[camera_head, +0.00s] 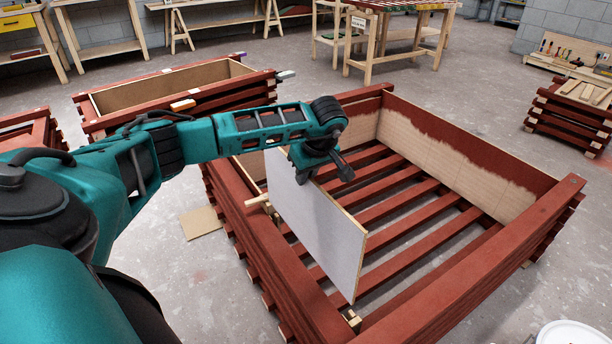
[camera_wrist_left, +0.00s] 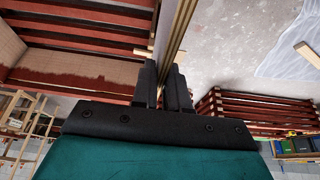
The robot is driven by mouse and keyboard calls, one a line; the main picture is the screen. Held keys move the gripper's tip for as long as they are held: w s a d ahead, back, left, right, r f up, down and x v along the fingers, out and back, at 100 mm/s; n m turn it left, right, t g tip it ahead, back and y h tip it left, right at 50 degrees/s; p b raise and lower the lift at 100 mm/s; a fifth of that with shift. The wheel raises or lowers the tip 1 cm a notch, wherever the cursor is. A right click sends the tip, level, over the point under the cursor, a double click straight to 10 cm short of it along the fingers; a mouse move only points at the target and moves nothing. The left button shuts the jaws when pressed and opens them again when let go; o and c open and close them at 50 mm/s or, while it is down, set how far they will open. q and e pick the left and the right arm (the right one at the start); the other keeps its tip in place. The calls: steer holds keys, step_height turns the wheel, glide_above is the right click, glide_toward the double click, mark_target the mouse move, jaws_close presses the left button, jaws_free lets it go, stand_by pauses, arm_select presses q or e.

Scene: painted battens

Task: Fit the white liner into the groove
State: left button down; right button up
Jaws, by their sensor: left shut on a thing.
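The white liner (camera_head: 315,225) is a thin flat panel with a pale wooden edge. It stands upright but slightly tilted inside the large red batten crate (camera_head: 290,285), near the crate's left wall. My left gripper (camera_head: 303,176) is shut on the liner's top edge. The wrist view shows the two dark fingers (camera_wrist_left: 165,84) on either side of the liner's edge (camera_wrist_left: 176,38). A small pale block (camera_head: 352,320) with a dark gap shows by the liner's near lower corner. The groove cannot be made out clearly. My right gripper is not in view.
The crate's slatted floor (camera_head: 425,240) is open to the right of the liner. A part-painted panel (camera_head: 450,165) lines the far right wall. A pale wooden peg (camera_head: 258,202) sticks out at the left wall. Another red crate (camera_head: 180,100) stands behind my arm.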

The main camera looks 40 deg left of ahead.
mark_target(307, 192)
arm_select(q)
steer(key=shift+r, duration=0.2)
steer(key=shift+d+f+b, duration=0.1)
steer(key=shift+f+b, duration=0.95)
steer(key=shift+f, duration=0.95)
steer(key=shift+f+b, duration=0.45)
steer(key=shift+f, duration=0.5)
steer(key=shift+p, duration=0.3)
